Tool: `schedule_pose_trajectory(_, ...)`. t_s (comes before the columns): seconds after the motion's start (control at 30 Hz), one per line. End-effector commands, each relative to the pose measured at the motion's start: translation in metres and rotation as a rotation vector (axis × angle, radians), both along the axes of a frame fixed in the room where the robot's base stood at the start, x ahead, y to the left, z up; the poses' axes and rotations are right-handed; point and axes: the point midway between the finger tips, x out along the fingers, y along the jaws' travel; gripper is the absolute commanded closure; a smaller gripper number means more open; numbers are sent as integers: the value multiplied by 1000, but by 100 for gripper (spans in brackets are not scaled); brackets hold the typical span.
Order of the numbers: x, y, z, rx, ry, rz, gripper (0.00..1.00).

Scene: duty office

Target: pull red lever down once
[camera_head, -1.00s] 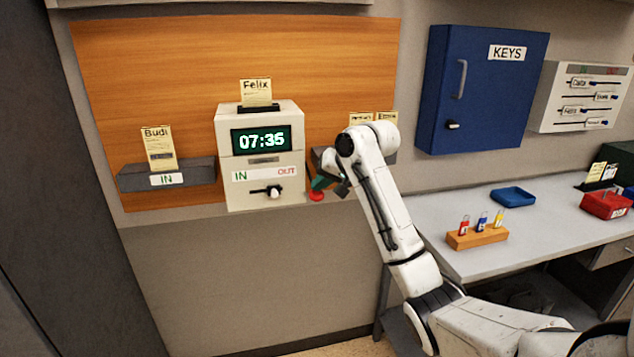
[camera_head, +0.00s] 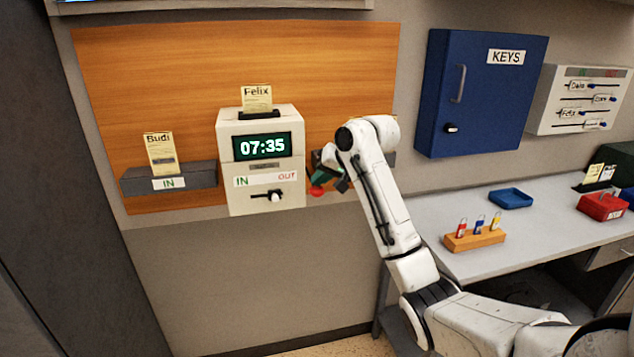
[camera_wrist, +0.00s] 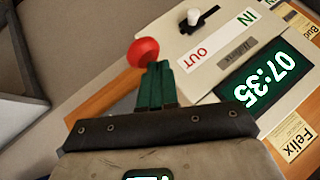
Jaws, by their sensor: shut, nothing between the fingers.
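The red lever knob (camera_head: 317,191) is at the right side of the time clock (camera_head: 261,190). Its arm is mostly hidden by my gripper. In the wrist view, the red knob (camera_wrist: 142,52) is just beyond the green fingertips. My gripper (camera_head: 323,176) is shut and empty, with its fingers next to the top of the knob. The fingers (camera_wrist: 155,75) look to be touching or nearly touching the knob; I cannot tell which. The clock reads 07:35, and a Felix card (camera_head: 257,98) stands in its top slot.
A grey IN rack (camera_head: 170,180) with a Budi card is left of the clock. The other rack at right is mostly behind my arm. A blue key cabinet (camera_head: 485,90) and a desk (camera_head: 430,213) stand to the right. The wall below the clock is clear.

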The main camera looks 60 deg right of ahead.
Motion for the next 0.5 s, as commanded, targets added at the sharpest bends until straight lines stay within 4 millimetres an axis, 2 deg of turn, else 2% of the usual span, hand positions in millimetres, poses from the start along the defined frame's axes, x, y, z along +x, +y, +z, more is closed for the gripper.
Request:
schedule_pose_trajectory(0.23, 0, 0, 15, 1, 1, 1, 100)
schedule_pose_trajectory(0.5, 0, 0, 16, 1, 1, 1, 100)
